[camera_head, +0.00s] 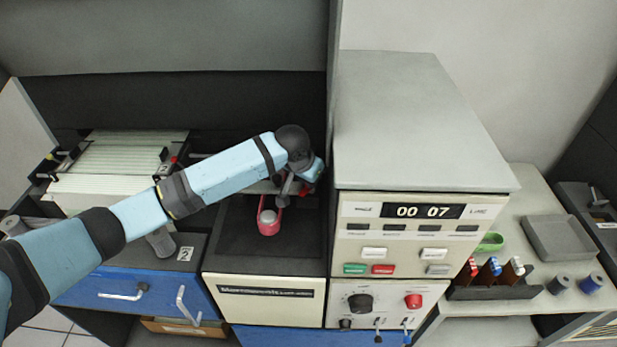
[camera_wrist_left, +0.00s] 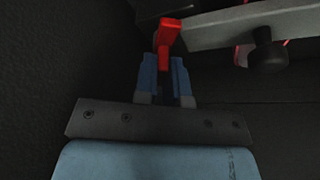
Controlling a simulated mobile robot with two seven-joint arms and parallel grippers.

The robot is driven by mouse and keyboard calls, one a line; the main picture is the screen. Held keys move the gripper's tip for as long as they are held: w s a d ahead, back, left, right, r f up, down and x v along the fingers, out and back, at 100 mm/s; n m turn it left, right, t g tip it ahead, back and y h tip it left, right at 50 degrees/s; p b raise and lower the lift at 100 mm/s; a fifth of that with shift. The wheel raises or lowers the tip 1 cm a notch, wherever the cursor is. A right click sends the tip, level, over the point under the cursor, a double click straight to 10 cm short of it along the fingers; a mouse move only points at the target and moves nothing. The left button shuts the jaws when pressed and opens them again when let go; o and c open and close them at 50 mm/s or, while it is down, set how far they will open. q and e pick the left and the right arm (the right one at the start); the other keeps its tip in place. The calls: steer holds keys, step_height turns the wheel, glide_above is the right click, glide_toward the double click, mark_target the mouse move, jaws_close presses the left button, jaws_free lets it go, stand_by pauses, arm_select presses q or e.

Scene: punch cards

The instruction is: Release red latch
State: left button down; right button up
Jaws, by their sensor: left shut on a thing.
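The red latch (camera_wrist_left: 167,35) shows in the left wrist view at the end of a grey metal bar (camera_wrist_left: 220,24). My left gripper (camera_wrist_left: 165,78) has its two blue fingers closed around the lower part of the latch, which sticks out past the fingertips. In the head view my left gripper (camera_head: 307,184) is at the right end of the bar, against the side of the beige machine, and mostly hidden by my wrist. Only small bits of red show there. My right gripper is not in view.
A pink-red loop-shaped part with a grey knob (camera_head: 268,217) sits on the dark top below the bar. The tall beige machine (camera_head: 420,120) stands close on the right. A card stack (camera_head: 125,160) lies at left. A dark round knob (camera_wrist_left: 268,55) hangs under the bar.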

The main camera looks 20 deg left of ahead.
arm_select(q)
steer(key=shift+n, duration=0.4)
steer(key=shift+r, duration=0.1)
steer(key=c, duration=1.2)
jaws_free()
steer(key=b+v, duration=0.2)
steer(key=v, duration=1.1)
steer(key=shift+s+d+r, duration=0.15)
steer(key=shift+s+r, duration=0.15)
steer(key=shift+r, duration=0.05)
